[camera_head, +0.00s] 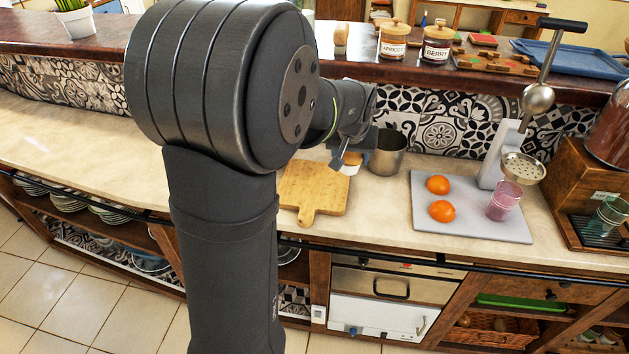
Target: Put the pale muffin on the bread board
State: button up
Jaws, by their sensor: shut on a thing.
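The bread board (313,192) is a light wooden board with a short handle, lying on the counter beside my arm. The pale muffin (351,169) shows as a small white and tan shape at the board's upper right edge, partly hidden by my gripper. My gripper (344,163) is shut on the muffin. My arm covers part of the view to the left of the board. I cannot tell whether the muffin touches the board or hangs above it.
A metal pot (387,153) stands close to the right of my gripper. A grey tray (470,208) holds two oranges (440,198) and a pink glass (503,200), with a juice press (497,155) behind. The counter's left stretch is clear.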

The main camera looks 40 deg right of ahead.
jog(key=w+a+f, duration=0.1)
jog(key=w+f, duration=0.1)
jog(key=w, duration=0.1)
jog(key=w+a+f, duration=0.1)
jog(key=w+f, duration=0.1)
jog(key=w, duration=0.2)
jog(key=w+a+f, duration=0.1)
jog(key=w+f, duration=0.2)
jog(key=shift+w, duration=0.4)
jog(key=shift+f, duration=1.95)
jog(key=shift+f, duration=0.2)
jog(key=o, duration=1)
jog(key=shift+r, duration=0.1)
jog(key=v, duration=1.2)
jog(key=shift+r, duration=0.1)
